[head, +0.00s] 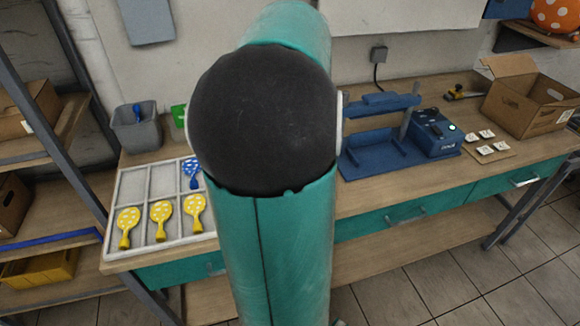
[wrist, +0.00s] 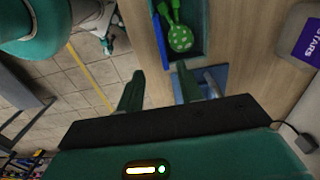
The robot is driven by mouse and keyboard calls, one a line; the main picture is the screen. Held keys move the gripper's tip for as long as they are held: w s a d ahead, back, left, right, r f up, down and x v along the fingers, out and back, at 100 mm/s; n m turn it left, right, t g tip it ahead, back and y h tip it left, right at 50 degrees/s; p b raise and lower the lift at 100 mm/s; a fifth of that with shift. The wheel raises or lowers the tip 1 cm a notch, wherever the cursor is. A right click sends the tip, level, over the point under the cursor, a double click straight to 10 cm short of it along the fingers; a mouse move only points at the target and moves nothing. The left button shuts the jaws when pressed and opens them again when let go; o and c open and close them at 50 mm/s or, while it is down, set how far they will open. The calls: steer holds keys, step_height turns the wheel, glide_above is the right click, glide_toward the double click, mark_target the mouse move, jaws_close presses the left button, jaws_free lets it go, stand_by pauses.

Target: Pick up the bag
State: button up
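I cannot make out a bag for certain in either view. My gripper (wrist: 160,82) shows in the wrist view with its two dark green fingers well apart. Nothing shows held between them, and a wooden surface shows beyond. In the head view my arm fills the middle and hides part of the bench, and the gripper is not visible.

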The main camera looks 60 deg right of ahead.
step_height(320, 180, down, 8)
steer(key=shift+s+d+f, duration=0.1)
steer(key=f, duration=0.5)
steer(key=shift+w+d+f, duration=0.1)
steer(key=shift+w+f, duration=0.1)
steer(key=shift+f, duration=0.05)
steer(key=shift+c, duration=0.3)
jaws_close()
